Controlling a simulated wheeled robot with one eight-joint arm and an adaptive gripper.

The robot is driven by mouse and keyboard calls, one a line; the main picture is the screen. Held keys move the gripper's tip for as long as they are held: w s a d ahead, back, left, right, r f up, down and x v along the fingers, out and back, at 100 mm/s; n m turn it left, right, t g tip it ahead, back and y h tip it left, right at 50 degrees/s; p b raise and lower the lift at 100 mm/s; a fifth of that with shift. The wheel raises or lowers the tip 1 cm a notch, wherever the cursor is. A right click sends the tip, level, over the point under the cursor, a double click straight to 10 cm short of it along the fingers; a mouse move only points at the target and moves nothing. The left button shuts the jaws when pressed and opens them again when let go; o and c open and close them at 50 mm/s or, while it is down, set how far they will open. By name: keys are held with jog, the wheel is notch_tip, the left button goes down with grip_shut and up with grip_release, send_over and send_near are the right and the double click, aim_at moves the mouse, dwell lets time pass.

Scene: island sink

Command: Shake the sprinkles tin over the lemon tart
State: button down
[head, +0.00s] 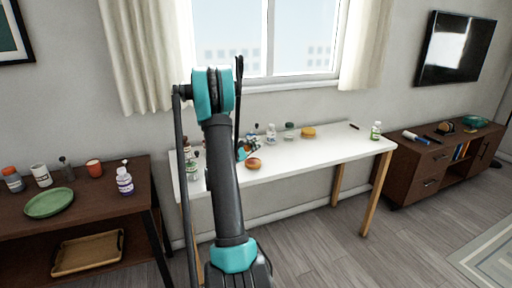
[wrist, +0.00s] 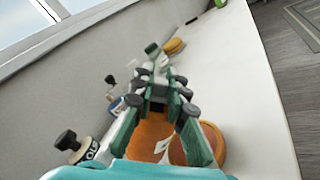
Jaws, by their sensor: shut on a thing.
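My gripper (wrist: 163,92) is shut on an orange-brown tin with a pale mark (wrist: 150,132), which I take to be the sprinkles tin. The fingers cover part of it. In the head view my gripper (head: 246,149) is mostly behind my arm, low over the white table, and the tin is not clear there. The lemon tart (head: 253,163), round with a reddish middle, lies near the table's front edge. In the wrist view the tart (wrist: 214,144) shows partly behind the right finger, beside the tin. I cannot tell the height of the tin over it.
On the white table (head: 318,153), several bottles (head: 271,133) and a yellow-orange round thing (head: 308,132) stand at the back. A green-labelled bottle (head: 376,131) is at the right end. The right middle is clear. A brown table (head: 92,205) with a green plate (head: 50,203) stands left.

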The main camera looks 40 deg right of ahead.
jog(key=n, duration=0.2)
jog(key=r+n, duration=0.1)
jog(key=n, duration=0.2)
jog(key=shift+r, duration=0.1)
jog(key=n, duration=0.2)
jog(key=r+n, duration=0.1)
jog(key=n, duration=0.1)
jog(key=shift+f, duration=0.1)
notch_tip(320, 180, up, 9)
jog(key=m, duration=1.8)
send_over(253, 164)
jog(key=s+x, duration=0.1)
jog(key=x, duration=0.1)
jog(key=f, duration=0.4)
jog(key=w+f, duration=0.1)
jog(key=f, duration=0.6)
jog(key=shift+w+d+f, duration=0.2)
jog(key=shift+d+f, duration=0.05)
jog(key=shift+f, duration=0.1)
notch_tip(253, 164, down, 2)
jog(key=m, duration=0.4)
jog(key=shift+f, duration=0.15)
